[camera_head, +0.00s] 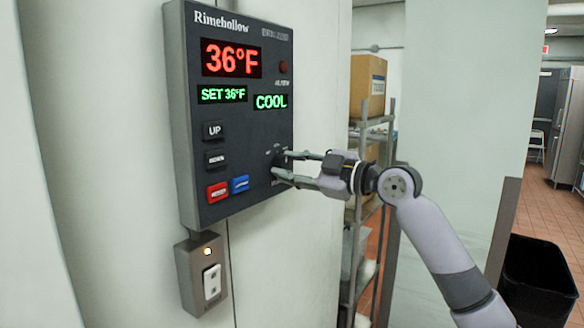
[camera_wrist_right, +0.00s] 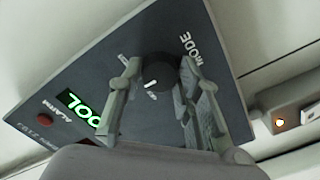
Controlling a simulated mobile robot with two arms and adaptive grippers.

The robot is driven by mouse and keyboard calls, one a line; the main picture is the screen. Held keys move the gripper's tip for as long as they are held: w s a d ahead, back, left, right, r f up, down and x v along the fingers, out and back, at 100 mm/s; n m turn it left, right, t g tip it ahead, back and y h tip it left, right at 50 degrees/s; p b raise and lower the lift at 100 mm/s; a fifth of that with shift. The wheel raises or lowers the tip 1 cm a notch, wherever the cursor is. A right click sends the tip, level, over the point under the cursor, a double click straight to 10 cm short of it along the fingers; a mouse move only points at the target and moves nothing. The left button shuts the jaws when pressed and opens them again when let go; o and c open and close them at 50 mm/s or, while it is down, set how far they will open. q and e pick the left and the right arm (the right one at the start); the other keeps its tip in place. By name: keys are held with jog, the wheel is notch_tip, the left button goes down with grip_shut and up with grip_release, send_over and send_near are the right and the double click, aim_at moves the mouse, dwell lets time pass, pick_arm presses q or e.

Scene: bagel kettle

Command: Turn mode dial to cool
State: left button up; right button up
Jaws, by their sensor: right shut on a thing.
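The control panel (camera_head: 235,110) hangs on the wall in the head view. Its red display (camera_head: 231,59) reads 36°F, and green displays read SET 36°F and COOL (camera_head: 270,101). In the right wrist view the black mode dial (camera_wrist_right: 158,71) has a white pointer line and the label MODE beside it; the small position marks are too blurred to read. My right gripper (camera_head: 281,168) has its fingers on either side of the dial, shut on it. The fingers also show in the wrist view (camera_wrist_right: 160,75), and in the head view they partly hide the dial. My left gripper is not in view.
A switch box (camera_head: 203,274) with a lit lamp is on the wall below the panel. Red and blue buttons sit low on the panel. A shelf rack (camera_head: 368,190) with a cardboard box (camera_head: 367,85) stands behind; a black bin (camera_head: 538,280) is at lower right.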

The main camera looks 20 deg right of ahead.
jog(key=o, duration=1.1)
jog(key=shift+o, duration=0.2)
jog(key=v, duration=1.2)
